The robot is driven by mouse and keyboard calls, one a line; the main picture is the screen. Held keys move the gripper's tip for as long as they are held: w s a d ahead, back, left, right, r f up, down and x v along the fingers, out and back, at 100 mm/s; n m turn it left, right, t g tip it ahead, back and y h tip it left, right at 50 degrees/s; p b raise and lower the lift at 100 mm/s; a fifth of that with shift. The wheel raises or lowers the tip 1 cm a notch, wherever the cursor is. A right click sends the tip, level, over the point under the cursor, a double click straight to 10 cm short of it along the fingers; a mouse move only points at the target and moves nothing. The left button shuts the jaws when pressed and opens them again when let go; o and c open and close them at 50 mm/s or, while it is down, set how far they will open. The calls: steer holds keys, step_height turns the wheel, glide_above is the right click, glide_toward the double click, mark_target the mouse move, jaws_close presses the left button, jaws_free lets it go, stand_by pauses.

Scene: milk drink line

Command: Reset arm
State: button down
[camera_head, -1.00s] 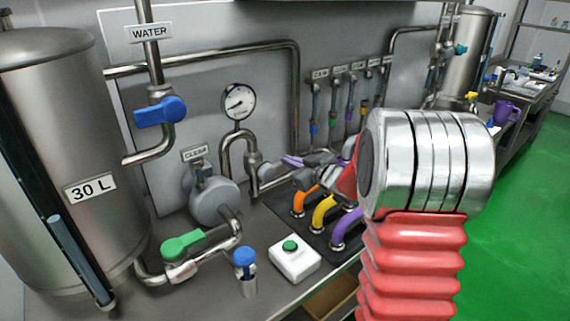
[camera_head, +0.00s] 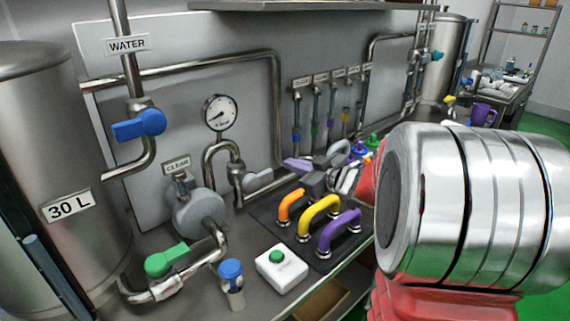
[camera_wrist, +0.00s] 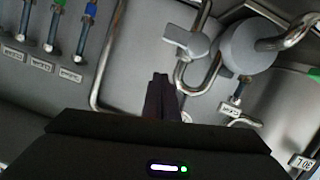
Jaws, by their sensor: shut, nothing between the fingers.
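My gripper (camera_head: 297,165) is in front of the steel back panel, over the far edge of the dark mat with the coloured handles. In the wrist view its two dark fingers (camera_wrist: 160,97) are together and nothing is held. They point toward a grey valve handle (camera_wrist: 186,40) and the round grey pump (camera_wrist: 250,45), with no contact that I can make out. My red and silver arm fills the right of the head view and hides part of the bench.
Orange (camera_head: 290,206), yellow (camera_head: 318,215) and purple (camera_head: 338,232) handles stand close below my gripper. A white box with a green button (camera_head: 281,268) and a blue-topped valve (camera_head: 231,275) are on the bench. A gauge (camera_head: 220,112) and a steel tank (camera_head: 62,160) are left.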

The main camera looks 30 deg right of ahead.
steer(key=shift+s+d+r, duration=0.1)
steer(key=shift+s, duration=0.25)
stand_by(0.3)
